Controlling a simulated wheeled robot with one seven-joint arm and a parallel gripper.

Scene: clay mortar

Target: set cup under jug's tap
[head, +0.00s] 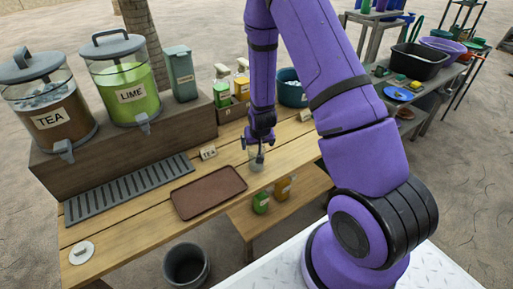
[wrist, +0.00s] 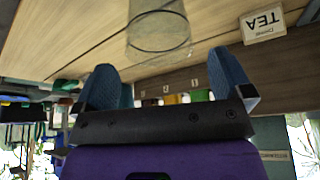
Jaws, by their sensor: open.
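A clear cup (head: 257,161) stands on the wooden table, right of the brown tray. In the wrist view the cup (wrist: 158,35) shows beyond my fingertips, between their lines. My gripper (head: 259,150) is open and right at the cup, with its fingers (wrist: 166,75) spread apart; I cannot tell whether they touch it. The tea jug (head: 48,108) and the lime jug (head: 125,82) stand on a wooden riser at the back left. The tea jug's tap (head: 64,150) and the lime jug's tap (head: 143,122) face the front. A small card (head: 208,153) reads TEA, also seen in the wrist view (wrist: 263,22).
A grey slotted drip grille (head: 130,188) lies below the taps. A brown tray (head: 208,192) lies between grille and cup. Bottles in a crate (head: 232,108) and a blue tub (head: 291,92) stand behind my gripper. A white disc (head: 82,252) lies at the front left.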

